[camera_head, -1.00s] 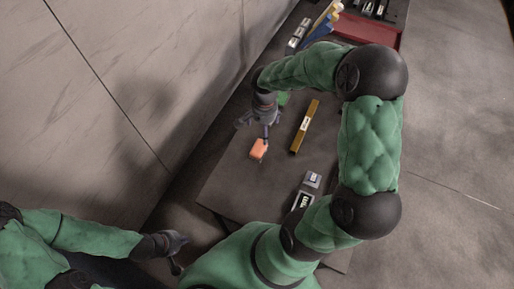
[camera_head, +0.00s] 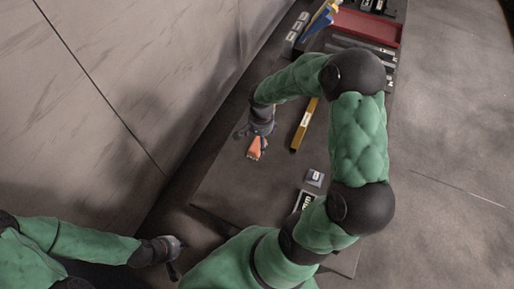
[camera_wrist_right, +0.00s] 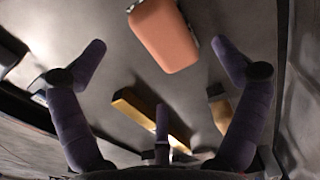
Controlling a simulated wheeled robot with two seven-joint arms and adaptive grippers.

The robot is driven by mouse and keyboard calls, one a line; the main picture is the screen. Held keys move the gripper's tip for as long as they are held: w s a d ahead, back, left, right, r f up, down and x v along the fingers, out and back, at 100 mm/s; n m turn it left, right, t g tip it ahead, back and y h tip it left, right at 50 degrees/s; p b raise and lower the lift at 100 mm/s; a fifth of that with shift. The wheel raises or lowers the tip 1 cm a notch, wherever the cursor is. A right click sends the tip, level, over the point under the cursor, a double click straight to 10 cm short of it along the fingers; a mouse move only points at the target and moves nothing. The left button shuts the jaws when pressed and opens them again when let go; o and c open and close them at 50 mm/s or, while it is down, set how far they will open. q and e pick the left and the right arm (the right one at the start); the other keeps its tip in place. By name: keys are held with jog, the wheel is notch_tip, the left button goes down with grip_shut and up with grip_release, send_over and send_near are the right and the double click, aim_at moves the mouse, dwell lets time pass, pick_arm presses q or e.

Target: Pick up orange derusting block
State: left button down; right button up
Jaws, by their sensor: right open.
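The orange derusting block (camera_head: 254,148) lies on the dark table near its left edge. My right gripper (camera_head: 258,136) is over it and partly covers it in the head view. In the right wrist view the block (camera_wrist_right: 165,36) sits between and slightly beyond the spread fingertips of the right gripper (camera_wrist_right: 160,58), with a gap on both sides. The right gripper is open and holds nothing. My left gripper (camera_head: 173,257) is off the table at lower left, away from the block; its fingers are too small to judge.
A yellow bar (camera_head: 303,127) with a label lies right of the block on the table (camera_head: 232,190). Small grey labelled pieces (camera_head: 314,178) lie nearer the front. A red tray (camera_head: 368,27) and blue and yellow items (camera_head: 318,22) are at the back. A wall runs along the left.

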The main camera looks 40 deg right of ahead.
aim_at(257, 147)
jog(key=f+b, duration=0.1)
jog(key=f, duration=0.4)
jog(key=shift+a+f, duration=0.1)
jog(key=shift+a, duration=0.1)
jog(key=c, duration=1.3)
